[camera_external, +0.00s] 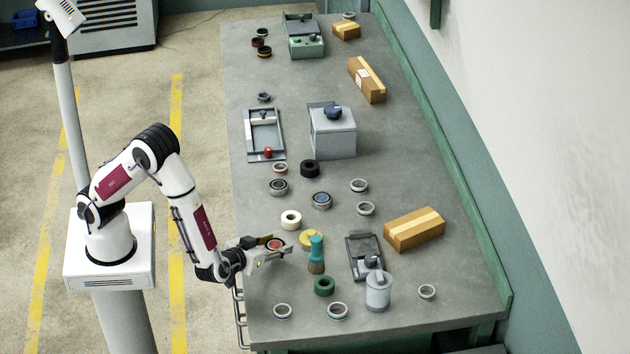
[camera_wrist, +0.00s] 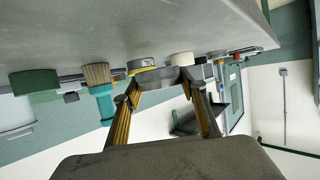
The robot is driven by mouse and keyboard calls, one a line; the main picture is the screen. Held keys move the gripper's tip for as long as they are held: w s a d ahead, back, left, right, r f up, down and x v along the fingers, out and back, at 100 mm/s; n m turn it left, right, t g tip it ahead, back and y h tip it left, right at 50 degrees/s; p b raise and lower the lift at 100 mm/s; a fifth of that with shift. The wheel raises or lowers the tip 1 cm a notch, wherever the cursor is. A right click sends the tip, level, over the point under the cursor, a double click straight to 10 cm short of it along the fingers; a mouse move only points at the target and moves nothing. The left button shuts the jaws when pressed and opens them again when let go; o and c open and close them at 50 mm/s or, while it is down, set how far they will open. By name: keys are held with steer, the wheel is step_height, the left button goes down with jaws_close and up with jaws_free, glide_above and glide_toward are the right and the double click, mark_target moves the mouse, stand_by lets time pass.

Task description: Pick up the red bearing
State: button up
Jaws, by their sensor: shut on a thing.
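The red bearing (camera_external: 274,243), a grey ring with a red centre, is near the left edge of the table in the external view. My gripper (camera_external: 277,250) is at it, with a finger on either side. In the wrist view the grey outer side of the bearing (camera_wrist: 160,78) shows between the fingertips of my gripper (camera_wrist: 160,88), which is shut on it. The red face is hidden there. Whether the bearing touches the table or is slightly above it, I cannot tell.
A green roll (camera_external: 324,286) and a cream roll (camera_external: 291,219) are close by. Several other rings, cardboard boxes (camera_external: 414,229) and grey fixtures (camera_external: 365,255) occupy the table (camera_external: 420,170).

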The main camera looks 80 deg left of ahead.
mark_target(275, 245)
steer(key=shift+r, duration=3.4)
